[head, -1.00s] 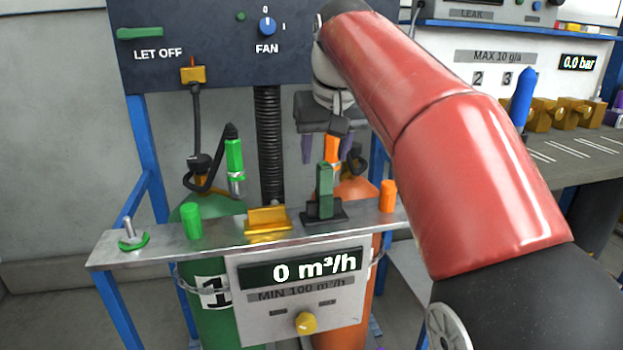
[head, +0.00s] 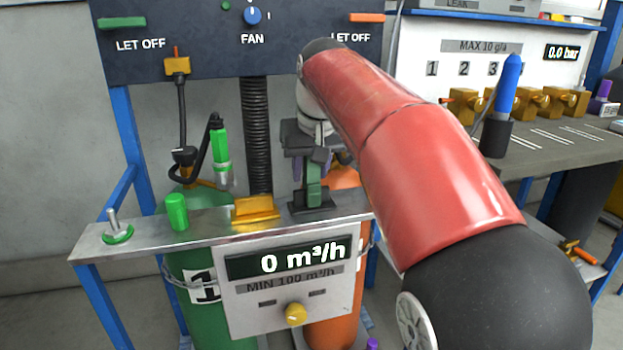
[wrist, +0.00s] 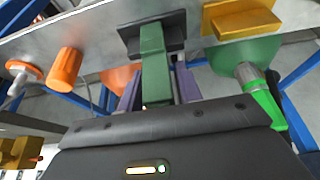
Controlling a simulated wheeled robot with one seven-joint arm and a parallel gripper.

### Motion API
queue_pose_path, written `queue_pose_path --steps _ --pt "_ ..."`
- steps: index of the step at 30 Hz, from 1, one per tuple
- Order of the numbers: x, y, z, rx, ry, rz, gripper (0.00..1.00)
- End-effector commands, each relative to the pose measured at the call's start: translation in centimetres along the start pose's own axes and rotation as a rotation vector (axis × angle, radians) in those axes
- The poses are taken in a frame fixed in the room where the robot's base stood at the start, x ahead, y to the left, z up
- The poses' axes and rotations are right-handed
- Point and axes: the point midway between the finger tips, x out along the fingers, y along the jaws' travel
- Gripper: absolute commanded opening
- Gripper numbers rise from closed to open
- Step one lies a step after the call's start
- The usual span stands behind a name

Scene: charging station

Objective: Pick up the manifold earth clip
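The manifold earth clip appears to be the green upright block (head: 314,188) in a black base on the metal shelf. It also shows in the wrist view (wrist: 154,62), rising from its black base toward me. My gripper (head: 312,170) is above the base with its fingers pointing down at the block. In the wrist view my gripper (wrist: 157,84) has a purple finger on either side of the green block. A narrow gap shows on the right side; contact on the left cannot be told. The fingers look open. The block still stands in its base.
An orange cylinder (wrist: 66,68) stands beside the clip in the wrist view. A black hose (head: 256,135) hangs behind. A green-handled connector (head: 221,155) hangs left.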

Motion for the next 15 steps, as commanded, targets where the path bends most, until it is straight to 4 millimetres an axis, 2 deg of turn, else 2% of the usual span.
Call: queue_pose_path --steps 1,6,8,15 --pt "-0.02 0.01 0.00 0.000 0.000 0.000 0.28" --pt "-0.03 0.01 0.00 0.000 0.000 0.000 0.06" --pt "-0.05 0.01 -0.01 0.000 0.001 0.000 0.00" --pt "-0.11 0.02 -0.03 0.000 0.001 0.000 0.00"
